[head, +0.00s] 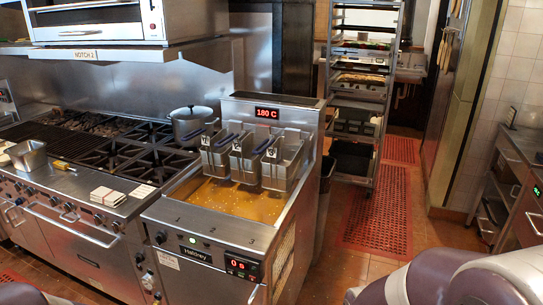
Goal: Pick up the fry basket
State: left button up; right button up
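Three metal wire fry baskets hang side by side at the back of the fryer (215,234): a left basket (214,162), a middle basket (244,167) and a right basket (281,174). Each has a dark blue handle and a small white tag. They hang over the golden oil (235,200); I cannot tell whether their bottoms touch it. A red display reading 180 C (267,113) is on the panel behind them. Neither gripper is in view; only parts of my arms show at the bottom corners.
A range with a lidded pot (192,123) stands left of the fryer. A metal container (28,156) and white cards (108,196) lie on its front ledge. A tray rack (366,100) stands behind right. Red floor mats (378,215) lie in the open aisle to the right.

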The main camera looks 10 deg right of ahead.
aim_at(283, 163)
jog(key=i+l+u, duration=0.15)
jog(key=i+l, duration=0.15)
jog(key=i+l+u, duration=0.2)
jog(key=l, duration=0.25)
jog(key=i+l+u, duration=0.15)
jog(key=i+l, duration=0.25)
